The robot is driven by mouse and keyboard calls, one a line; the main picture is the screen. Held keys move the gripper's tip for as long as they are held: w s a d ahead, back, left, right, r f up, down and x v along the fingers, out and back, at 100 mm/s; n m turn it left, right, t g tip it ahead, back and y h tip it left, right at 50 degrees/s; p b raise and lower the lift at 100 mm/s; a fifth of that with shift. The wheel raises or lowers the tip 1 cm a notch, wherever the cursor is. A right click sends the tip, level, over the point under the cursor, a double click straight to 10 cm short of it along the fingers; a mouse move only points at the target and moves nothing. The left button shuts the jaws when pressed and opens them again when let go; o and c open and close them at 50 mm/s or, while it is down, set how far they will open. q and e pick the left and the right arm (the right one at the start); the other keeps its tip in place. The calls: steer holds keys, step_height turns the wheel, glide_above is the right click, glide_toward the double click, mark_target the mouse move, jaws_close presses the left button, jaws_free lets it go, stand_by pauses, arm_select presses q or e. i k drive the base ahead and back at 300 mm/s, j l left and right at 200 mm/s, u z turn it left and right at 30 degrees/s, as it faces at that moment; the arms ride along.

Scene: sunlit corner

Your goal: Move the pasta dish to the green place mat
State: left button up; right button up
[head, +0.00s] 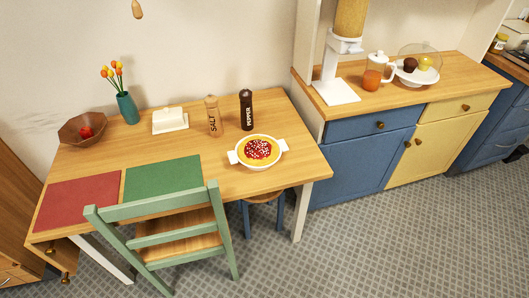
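The pasta dish (259,151) is a white bowl with two side handles, holding yellow pasta topped with red sauce. It stands upright on the right part of the wooden table (215,172), near the front edge. The green place mat (150,179) lies flat on the table to the left of the dish, with nothing on it. A green chair's back covers part of the mat's front edge. Neither of my grippers shows in the head view.
A red mat (79,200) lies left of the green one. The green chair (166,236) stands at the front. Floor (400,230) is clear at right.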

mark_target(171, 186)
steer(key=u, duration=0.9)
steer(key=i+l, duration=0.05)
steer(key=l, duration=0.05)
